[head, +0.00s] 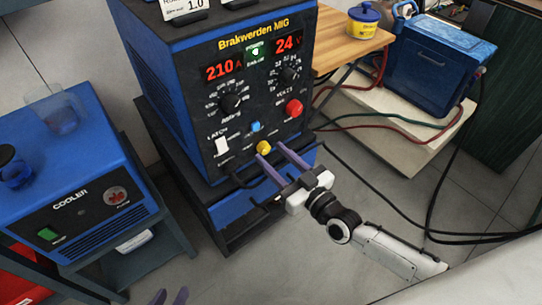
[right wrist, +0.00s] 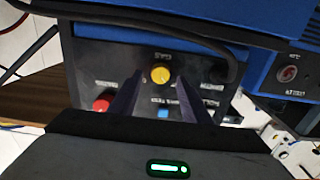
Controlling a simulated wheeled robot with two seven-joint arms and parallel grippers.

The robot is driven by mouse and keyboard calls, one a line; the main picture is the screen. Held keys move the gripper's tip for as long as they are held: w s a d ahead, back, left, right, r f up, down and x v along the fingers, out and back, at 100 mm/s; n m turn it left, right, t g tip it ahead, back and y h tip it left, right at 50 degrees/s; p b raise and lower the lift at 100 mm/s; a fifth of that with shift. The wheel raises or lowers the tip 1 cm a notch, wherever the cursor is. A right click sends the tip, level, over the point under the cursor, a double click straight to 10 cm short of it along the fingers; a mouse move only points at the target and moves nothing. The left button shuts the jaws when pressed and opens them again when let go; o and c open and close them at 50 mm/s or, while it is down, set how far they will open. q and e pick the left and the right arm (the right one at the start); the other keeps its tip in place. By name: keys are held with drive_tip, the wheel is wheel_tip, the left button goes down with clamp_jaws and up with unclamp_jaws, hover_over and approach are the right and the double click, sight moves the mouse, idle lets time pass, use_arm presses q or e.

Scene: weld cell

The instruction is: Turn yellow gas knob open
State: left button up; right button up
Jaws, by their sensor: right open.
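The yellow gas knob (head: 264,147) is low on the dark front panel of the blue welder (head: 165,90). My right gripper (head: 271,151) is open, with its two purple fingers pointing at the panel and their tips close to the knob. In the right wrist view the yellow knob (right wrist: 160,74) shows in the gap between the dark fingers (right wrist: 156,88). I cannot tell whether the tips reach past its face; no contact shows. Only the fingertips of my left gripper (head: 170,297) show at the bottom edge of the head view, apart and empty.
A blue button (head: 255,127), red knob (head: 293,108), black dials (head: 230,103) and white switch (head: 222,146) share the panel. The blue cooler (head: 75,165) stands left. Floor before the welder is clear.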

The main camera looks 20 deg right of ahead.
drive_tip(key=shift+x, duration=0.75)
drive_tip(key=c, duration=1)
